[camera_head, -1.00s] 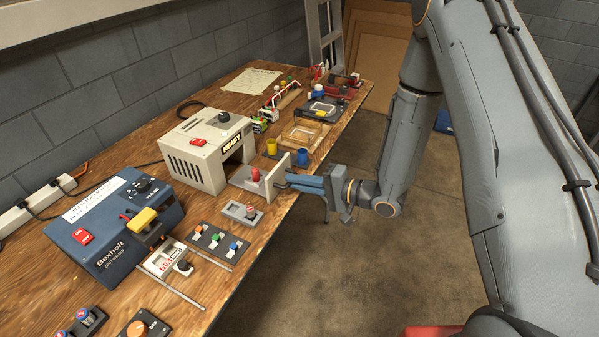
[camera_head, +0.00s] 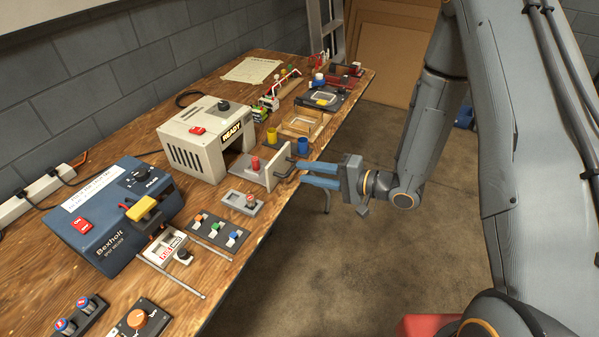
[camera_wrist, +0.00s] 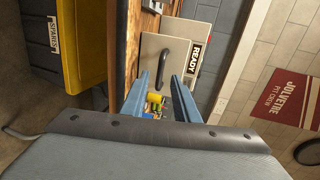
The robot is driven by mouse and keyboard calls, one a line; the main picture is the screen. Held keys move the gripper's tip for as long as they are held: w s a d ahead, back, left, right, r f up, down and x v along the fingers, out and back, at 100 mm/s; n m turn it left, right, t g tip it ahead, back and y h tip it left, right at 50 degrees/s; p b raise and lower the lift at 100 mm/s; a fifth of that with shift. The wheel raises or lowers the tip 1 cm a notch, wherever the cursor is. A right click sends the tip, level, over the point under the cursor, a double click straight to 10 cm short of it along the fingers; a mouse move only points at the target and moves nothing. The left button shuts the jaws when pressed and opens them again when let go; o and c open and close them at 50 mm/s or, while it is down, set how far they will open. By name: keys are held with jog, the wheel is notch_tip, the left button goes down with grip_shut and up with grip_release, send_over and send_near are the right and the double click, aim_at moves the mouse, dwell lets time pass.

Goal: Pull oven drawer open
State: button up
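The oven (camera_head: 205,140) is a cream box with a READY label and a red switch, standing on the bench. Its drawer (camera_head: 262,174) is slid out toward the bench's front edge, with a red object (camera_head: 255,164) on its tray. The drawer front carries a dark bar handle (camera_head: 288,172), which also shows in the wrist view (camera_wrist: 162,65). My gripper (camera_head: 303,174) is just right of the handle, its two blue fingers apart and empty. In the wrist view, the fingers (camera_wrist: 159,76) point at the drawer front, with the handle ahead between them, apparently clear of the tips.
A blue spot welder (camera_head: 115,220) stands left of the oven. A grey block with a knob (camera_head: 240,203) lies close beside the drawer. Yellow and blue cups (camera_head: 303,146) and a wooden frame (camera_head: 303,125) are behind it. The floor right of the bench is open.

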jog(key=shift+v, duration=2.05)
jog(key=w+d+r+n+h, duration=0.1)
jog(key=d+r+n+h, duration=0.1)
jog(key=d+h, duration=0.45)
jog(key=w+d+r+n+h, duration=0.1)
jog(key=w+d+h, duration=0.1)
jog(key=d+h, duration=0.5)
jog(key=s+d+r+n+g, duration=0.1)
jog(key=s+r+g, duration=0.2)
jog(key=s, duration=0.6)
jog(key=s+d+r+g, duration=0.1)
jog(key=s+r+g, duration=0.2)
jog(key=s, duration=0.7)
jog(key=shift+s+r+n+h, duration=0.3)
jog(key=shift+r+n+h, duration=0.05)
jog(key=shift+n, duration=0.05)
